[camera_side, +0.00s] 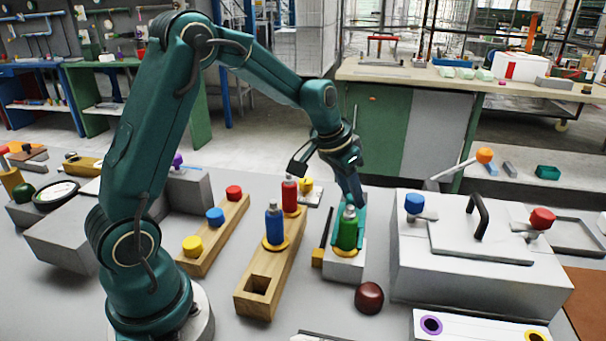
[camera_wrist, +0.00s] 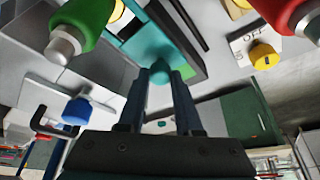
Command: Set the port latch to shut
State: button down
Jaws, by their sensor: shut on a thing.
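My gripper (camera_side: 358,196) points down behind the green bottle (camera_side: 347,232), over a small pale block (camera_side: 343,268) with a teal part (camera_side: 361,222) on top. In the wrist view my gripper (camera_wrist: 163,76) is shut on a round teal knob (camera_wrist: 159,52), apparently the port latch's knob. The knob stands on a teal plate (camera_wrist: 124,47) beside a dark recess in the grey block. No marking shows which latch position is open or shut. The fingers hide part of the knob. The green bottle (camera_wrist: 83,20) is close by on the left.
A white box with a blue knob (camera_side: 413,203), black handle (camera_side: 478,217) and red knob (camera_side: 541,219) stands right. A wooden rack (camera_side: 262,297) with blue (camera_side: 274,224) and red (camera_side: 290,196) bottles stands left. A dark red ball (camera_side: 369,297) lies in front.

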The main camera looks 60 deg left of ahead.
jog(key=shift+s+d, duration=0.15)
jog(key=shift+d, duration=0.05)
jog(key=c, duration=0.6)
grip_release()
jog(key=shift+v, duration=2.6)
